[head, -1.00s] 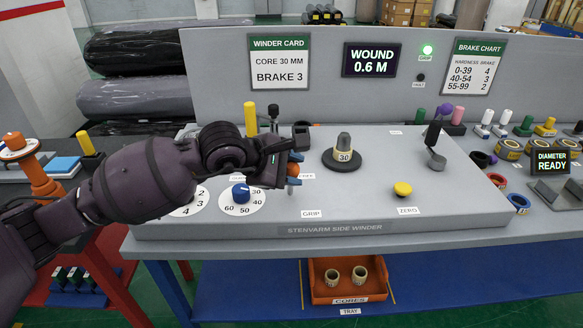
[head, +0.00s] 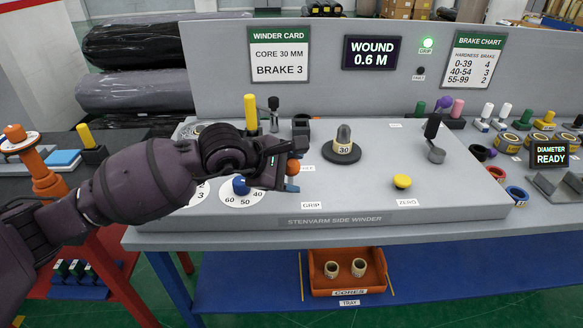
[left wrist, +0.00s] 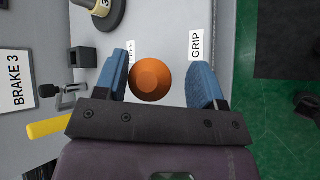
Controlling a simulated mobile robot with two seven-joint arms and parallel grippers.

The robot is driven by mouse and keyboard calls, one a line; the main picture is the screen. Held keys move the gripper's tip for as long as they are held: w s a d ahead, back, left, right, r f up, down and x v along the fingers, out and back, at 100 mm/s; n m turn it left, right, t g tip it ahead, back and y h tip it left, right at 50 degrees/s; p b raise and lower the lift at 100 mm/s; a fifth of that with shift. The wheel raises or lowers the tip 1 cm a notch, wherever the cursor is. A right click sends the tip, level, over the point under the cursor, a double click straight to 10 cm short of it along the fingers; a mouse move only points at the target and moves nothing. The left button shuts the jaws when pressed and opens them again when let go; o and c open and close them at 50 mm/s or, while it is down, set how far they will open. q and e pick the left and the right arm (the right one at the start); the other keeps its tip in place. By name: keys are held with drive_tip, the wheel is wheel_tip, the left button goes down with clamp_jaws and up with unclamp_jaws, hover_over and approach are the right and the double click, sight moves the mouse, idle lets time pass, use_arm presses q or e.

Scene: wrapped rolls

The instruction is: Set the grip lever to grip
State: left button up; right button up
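The grip lever shows as a round orange knob (head: 293,167) on the grey side winder console, beside the FREE label (head: 308,169). In the left wrist view the knob (left wrist: 150,80) is between the two blue fingers of my left gripper (left wrist: 162,70). The fingers are spread wider than the knob, with a clear gap on the GRIP side. The knob is very close to the finger on the FREE side; I cannot tell if they touch. The GRIP label (head: 311,205) lies nearer the console's front edge. The green GRIP lamp (head: 428,43) is lit. My right gripper is not in view.
A blue dial knob (head: 241,185) is just left of my left gripper. A yellow handle (head: 250,112) and a small black block (head: 301,126) stand behind it. The spindle marked 30 (head: 343,143) and a yellow button (head: 402,181) stand to the right.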

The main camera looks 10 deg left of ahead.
use_arm(q)
drive_tip(key=shift+r, duration=0.25)
drive_tip(key=shift+s+a+r, duration=0.25)
drive_tip(key=shift+s+r, duration=0.05)
drive_tip(key=shift+r, duration=0.05)
drive_tip(key=p+v, duration=0.1)
drive_tip(key=v, duration=0.8)
drive_tip(key=shift+s+a, duration=0.2)
drive_tip(key=shift+s, duration=0.05)
